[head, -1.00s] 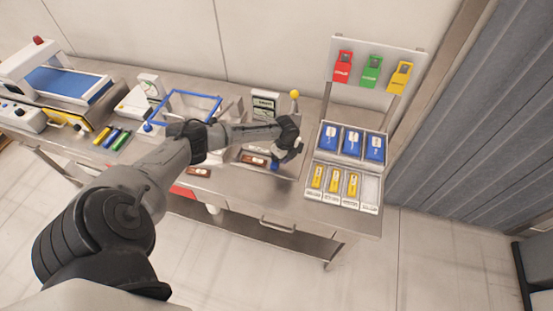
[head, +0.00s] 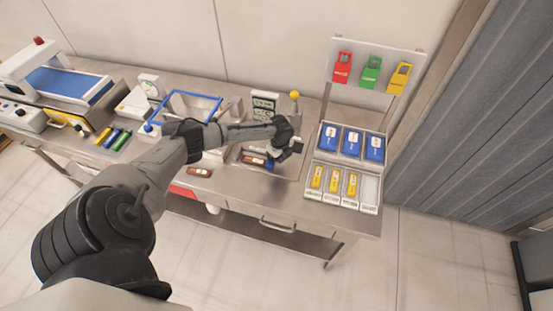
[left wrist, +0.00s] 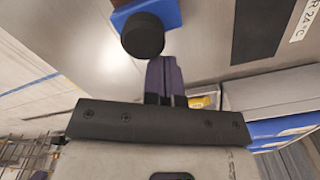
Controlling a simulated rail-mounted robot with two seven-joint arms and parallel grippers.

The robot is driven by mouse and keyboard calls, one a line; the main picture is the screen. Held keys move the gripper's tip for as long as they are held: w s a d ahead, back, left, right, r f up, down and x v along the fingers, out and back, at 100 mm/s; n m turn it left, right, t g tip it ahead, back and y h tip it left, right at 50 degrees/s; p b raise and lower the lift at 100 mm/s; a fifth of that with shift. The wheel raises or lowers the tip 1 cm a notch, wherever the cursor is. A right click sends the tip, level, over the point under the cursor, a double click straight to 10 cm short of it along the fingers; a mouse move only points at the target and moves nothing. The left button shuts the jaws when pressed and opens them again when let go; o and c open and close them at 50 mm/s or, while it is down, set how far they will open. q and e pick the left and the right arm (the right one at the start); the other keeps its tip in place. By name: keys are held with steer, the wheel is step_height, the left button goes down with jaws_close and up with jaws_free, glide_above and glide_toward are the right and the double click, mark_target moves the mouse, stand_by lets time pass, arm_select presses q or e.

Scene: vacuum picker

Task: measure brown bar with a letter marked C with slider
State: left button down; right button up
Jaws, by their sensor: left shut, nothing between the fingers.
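A brown bar (head: 253,160) lies on the measuring device beneath my left forearm; its letter is too small to read. The device's blue slider (head: 270,164) is just right of that bar; whether they touch I cannot tell. In the left wrist view the blue slider (left wrist: 160,12) carries a black round knob (left wrist: 142,36). My left gripper (head: 297,148) is shut and empty, its fingertips (left wrist: 163,62) close beside the knob. A second brown bar (head: 199,172) lies on the table near the front edge. My right gripper is not in view.
A display (head: 264,105) stands behind the device. At right is a rack with blue boxes (head: 351,142) and yellow boxes (head: 335,181), below colored tags. A blue-rimmed basket (head: 205,97) and a yellow-topped post (head: 294,95) stand at the back.

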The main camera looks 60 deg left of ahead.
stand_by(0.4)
arm_select(q)
steer(key=shift+s+a, duration=0.45)
steer(key=shift+s, duration=0.05)
stand_by(0.5)
stand_by(0.5)
steer(key=shift+s+a+p, duration=0.1)
steer(key=shift+a+p, duration=0.05)
steer(key=shift+p, duration=0.15)
stand_by(0.6)
steer(key=shift+s, duration=0.1)
stand_by(0.9)
steer(key=shift+a, duration=0.1)
stand_by(0.4)
steer(key=shift+d, duration=0.2)
steer(key=shift+w+d, duration=0.15)
steer(key=shift+w, duration=0.2)
steer(key=shift+w+d, duration=0.4)
